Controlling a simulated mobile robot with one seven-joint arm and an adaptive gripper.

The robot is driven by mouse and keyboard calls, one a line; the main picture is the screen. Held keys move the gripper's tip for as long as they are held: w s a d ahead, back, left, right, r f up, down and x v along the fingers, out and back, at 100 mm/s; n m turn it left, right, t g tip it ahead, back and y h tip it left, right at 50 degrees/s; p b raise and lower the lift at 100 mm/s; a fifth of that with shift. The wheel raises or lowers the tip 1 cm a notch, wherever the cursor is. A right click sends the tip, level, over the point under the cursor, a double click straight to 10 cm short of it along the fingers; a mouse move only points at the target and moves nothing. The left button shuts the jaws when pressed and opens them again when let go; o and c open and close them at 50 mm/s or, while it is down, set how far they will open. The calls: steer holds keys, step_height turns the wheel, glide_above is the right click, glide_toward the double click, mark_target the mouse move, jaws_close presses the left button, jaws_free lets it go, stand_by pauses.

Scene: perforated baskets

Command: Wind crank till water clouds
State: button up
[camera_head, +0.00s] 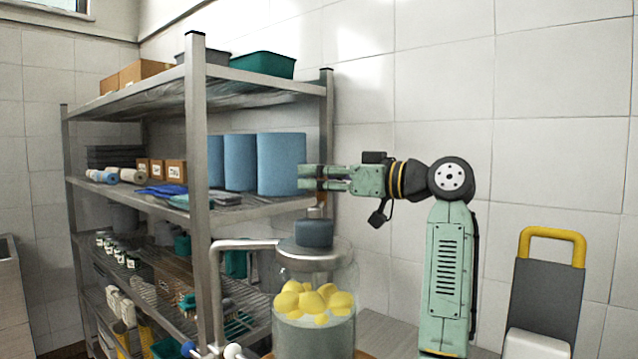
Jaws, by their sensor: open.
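A clear cylindrical vessel (345,278) stands at the lower middle, holding several yellow lumps (313,300). Greyish water (313,342) shows below them; how cloudy it is I cannot tell. A metal lid (314,260) with a dark blue-grey hub (314,234) tops the vessel. A bent metal bar (245,243), which looks like the crank, runs left from near the lid and turns down; its lower end is unclear. My gripper (303,178) points left, open and empty, above the hub and apart from it. The vessel's bottom is cut off by the picture.
A metal shelf rack (197,200) fills the left, with blue rolls (281,164) just left of my fingertips. A green bin (263,65) sits on top. A dark grey thing with a yellow handle (552,236) stands at right. The tiled wall behind is bare.

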step_height(320, 180, up, 9)
steer(key=shift+s+f, duration=0.1)
stand_by(0.3)
steer(key=shift+c, duration=0.3)
